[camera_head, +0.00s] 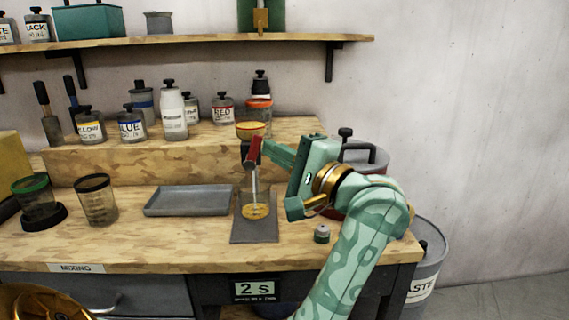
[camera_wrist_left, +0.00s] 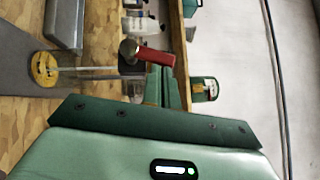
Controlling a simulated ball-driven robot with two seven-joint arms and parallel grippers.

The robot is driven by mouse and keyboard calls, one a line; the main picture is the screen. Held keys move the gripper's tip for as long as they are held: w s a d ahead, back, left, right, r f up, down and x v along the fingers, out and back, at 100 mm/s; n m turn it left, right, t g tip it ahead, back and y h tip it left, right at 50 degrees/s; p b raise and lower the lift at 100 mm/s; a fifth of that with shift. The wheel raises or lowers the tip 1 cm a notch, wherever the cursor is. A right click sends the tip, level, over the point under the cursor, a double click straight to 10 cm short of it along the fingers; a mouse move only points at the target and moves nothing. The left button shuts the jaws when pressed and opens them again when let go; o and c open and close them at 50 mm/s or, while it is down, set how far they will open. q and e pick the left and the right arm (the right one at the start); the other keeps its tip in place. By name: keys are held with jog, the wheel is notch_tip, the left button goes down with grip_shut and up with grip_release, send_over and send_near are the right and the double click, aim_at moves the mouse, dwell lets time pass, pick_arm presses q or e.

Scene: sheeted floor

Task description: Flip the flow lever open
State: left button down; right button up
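The flow lever has a red handle (camera_head: 252,152) at the top of a thin metal stem. In the left wrist view the red handle (camera_wrist_left: 154,54) lies across the fingertips (camera_wrist_left: 163,72), which look close together. Whether they touch the handle is hard to tell. My right gripper is out of view.
A grey tray (camera_head: 188,201) lies left of the mat. Several labelled bottles stand on the raised wooden step behind. A shelf (camera_head: 215,40) runs above.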

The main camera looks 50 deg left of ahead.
pick_arm(q)
jog(key=shift+s+a+r+n+h, duration=0.35)
jog(key=shift+r+n+h, duration=0.1)
jog(key=shift+n+h, duration=0.15)
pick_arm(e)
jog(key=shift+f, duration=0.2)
pick_arm(q)
jog(key=shift+r, duration=0.1)
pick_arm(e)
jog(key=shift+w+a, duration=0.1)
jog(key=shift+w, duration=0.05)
pick_arm(q)
jog(key=shift+s, duration=0.1)
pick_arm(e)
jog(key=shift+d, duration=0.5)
